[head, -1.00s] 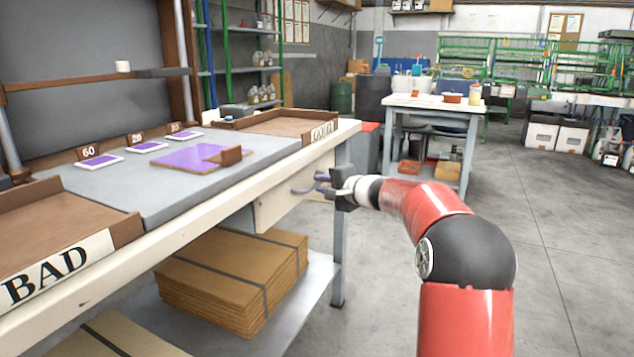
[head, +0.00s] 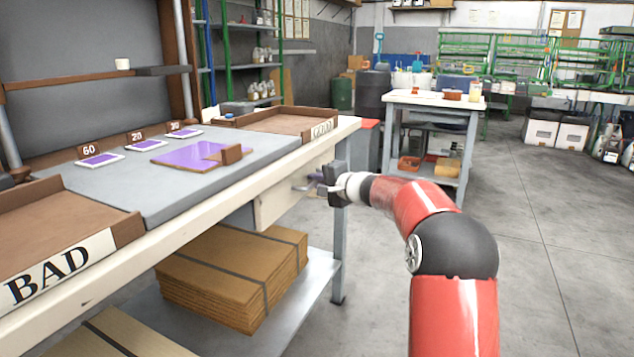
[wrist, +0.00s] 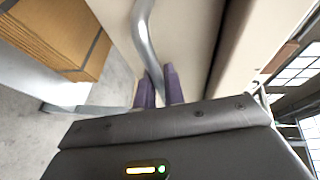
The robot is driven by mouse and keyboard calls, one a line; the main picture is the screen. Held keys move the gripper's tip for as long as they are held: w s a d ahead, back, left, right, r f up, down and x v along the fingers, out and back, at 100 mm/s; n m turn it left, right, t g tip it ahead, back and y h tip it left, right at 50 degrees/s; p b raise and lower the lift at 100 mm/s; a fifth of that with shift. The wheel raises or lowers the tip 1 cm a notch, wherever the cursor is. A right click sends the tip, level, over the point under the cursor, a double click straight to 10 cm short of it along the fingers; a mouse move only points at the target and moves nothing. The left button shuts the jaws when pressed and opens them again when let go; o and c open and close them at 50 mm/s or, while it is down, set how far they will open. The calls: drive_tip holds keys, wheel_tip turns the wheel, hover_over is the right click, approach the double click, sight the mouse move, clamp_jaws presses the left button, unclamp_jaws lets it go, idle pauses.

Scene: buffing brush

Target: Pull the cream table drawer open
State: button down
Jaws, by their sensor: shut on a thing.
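The cream drawer (head: 277,201) hangs under the right part of the cream workbench (head: 190,214). In the wrist view the drawer front (wrist: 192,45) fills the upper middle, with a curved grey metal handle (wrist: 148,40) on it. My gripper (wrist: 158,88) has its two purple fingers on either side of the handle's lower end and is shut on it. In the head view my gripper (head: 312,184) is at the drawer front, and its fingers partly hide the handle. From these views I cannot tell how far the drawer stands out.
Stacked cardboard (head: 225,278) lies on the shelf below the drawer. A grey bench leg (head: 338,255) stands close to my gripper. A BAD tray (head: 118,232) and a purple board (head: 190,154) are on the benchtop. The floor at right is clear.

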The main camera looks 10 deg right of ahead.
drive_tip(key=s+d+b, duration=0.9)
drive_tip(key=s+d, duration=0.7)
drive_tip(key=d, duration=0.5)
drive_tip(key=shift+s, duration=0.25)
drive_tip(key=shift+f, duration=0.1)
drive_tip(key=c, duration=1.8)
unclamp_jaws()
drive_tip(key=v, duration=0.7)
drive_tip(key=shift+s+d, duration=0.2)
drive_tip(key=shift+s, duration=0.15)
